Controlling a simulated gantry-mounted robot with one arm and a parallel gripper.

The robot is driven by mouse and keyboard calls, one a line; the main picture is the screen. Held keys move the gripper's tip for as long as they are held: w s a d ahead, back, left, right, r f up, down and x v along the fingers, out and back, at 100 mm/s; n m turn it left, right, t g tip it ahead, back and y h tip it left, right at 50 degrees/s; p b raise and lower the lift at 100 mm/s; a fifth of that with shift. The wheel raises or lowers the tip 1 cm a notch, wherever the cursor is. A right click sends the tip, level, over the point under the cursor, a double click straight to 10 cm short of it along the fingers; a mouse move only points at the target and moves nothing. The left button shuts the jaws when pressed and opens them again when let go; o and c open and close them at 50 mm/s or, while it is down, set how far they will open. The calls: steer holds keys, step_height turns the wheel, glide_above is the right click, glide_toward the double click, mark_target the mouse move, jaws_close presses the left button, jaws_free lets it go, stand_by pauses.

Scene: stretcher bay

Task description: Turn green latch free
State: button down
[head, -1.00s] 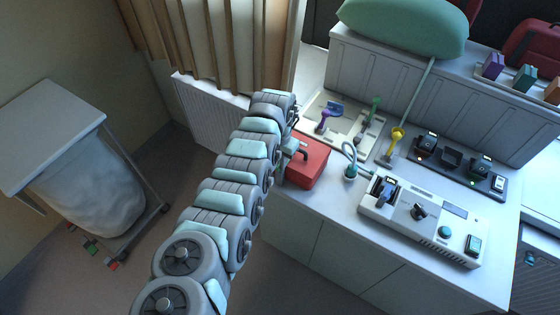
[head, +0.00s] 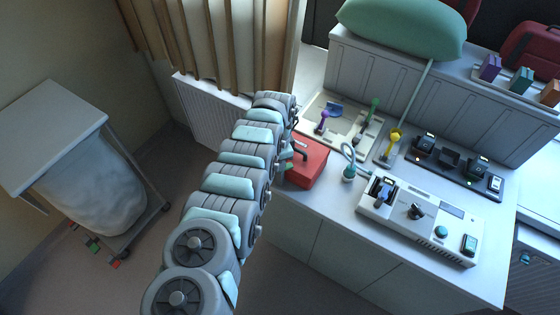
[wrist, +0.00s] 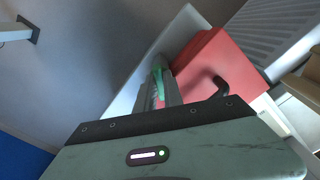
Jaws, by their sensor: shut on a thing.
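The red box (head: 308,168) stands at the left end of the white counter, with a dark handle (head: 300,151) on top. It also shows in the wrist view (wrist: 207,67), its dark handle to the right of my gripper. The green latch (wrist: 158,74) is at the box's left side in the wrist view, partly hidden by my fingers. My gripper (wrist: 158,92) is shut on it. In the head view my arm's end covers most of the latch. How far the latch is turned cannot be told.
Right of the box are a hose with a teal end (head: 349,173) and a white console (head: 420,220). Behind lies a pale tray (head: 345,137) with purple and green handled tools.

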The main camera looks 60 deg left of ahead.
steer(key=m+b, duration=0.1)
steer(key=m, duration=0.4)
steer(key=shift+m, duration=0.3)
steer(key=m+b, duration=0.1)
steer(key=m, duration=0.3)
steer(key=shift+m, duration=0.3)
steer(key=c, duration=1.5)
jaws_free()
steer(key=shift+o, duration=0.2)
